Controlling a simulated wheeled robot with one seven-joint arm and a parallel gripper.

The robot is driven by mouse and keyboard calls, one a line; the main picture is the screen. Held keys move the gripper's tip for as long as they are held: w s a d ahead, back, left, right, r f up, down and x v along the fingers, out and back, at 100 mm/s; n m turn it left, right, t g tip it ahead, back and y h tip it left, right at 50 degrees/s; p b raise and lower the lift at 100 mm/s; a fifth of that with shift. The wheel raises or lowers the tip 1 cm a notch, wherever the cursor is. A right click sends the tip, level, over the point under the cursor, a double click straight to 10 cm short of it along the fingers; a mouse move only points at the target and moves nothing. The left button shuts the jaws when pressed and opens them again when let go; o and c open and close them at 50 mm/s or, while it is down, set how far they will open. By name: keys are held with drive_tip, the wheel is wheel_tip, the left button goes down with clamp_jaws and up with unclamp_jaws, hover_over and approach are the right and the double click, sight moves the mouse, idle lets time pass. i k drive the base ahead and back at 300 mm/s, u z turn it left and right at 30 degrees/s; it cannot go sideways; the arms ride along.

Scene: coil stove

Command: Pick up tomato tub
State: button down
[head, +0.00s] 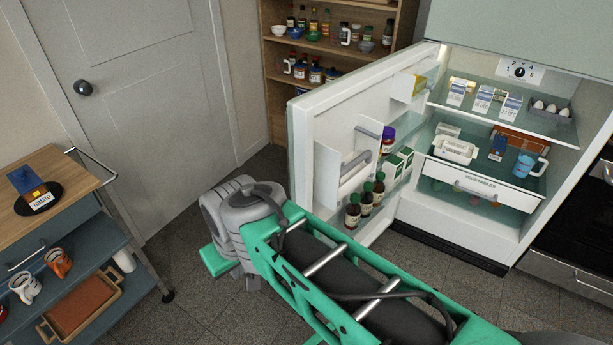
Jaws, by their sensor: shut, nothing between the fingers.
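The tomato tub (40,198) shows in the head view at the far left, on the wooden top of the blue cart. It has dark blue and orange parts and a white label reading TOMATO. It sits on a round dark plate (52,206). My green arm reaches in from the lower right to a grey joint in the middle, to the right of the cart and well apart from the tub. The fingers of my gripper cannot be made out.
The cart (92,180) has a metal rail, with mugs (58,262) and a tray (82,304) on a lower shelf. The open fridge door (318,150) stands behind my arm, with bottles (353,211) in its rack. Floor (185,250) is clear between cart and arm.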

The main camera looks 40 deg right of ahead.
sight(40, 197)
drive_tip(key=u, duration=0.35)
drive_tip(key=i, duration=1.9)
drive_tip(key=u, duration=0.5)
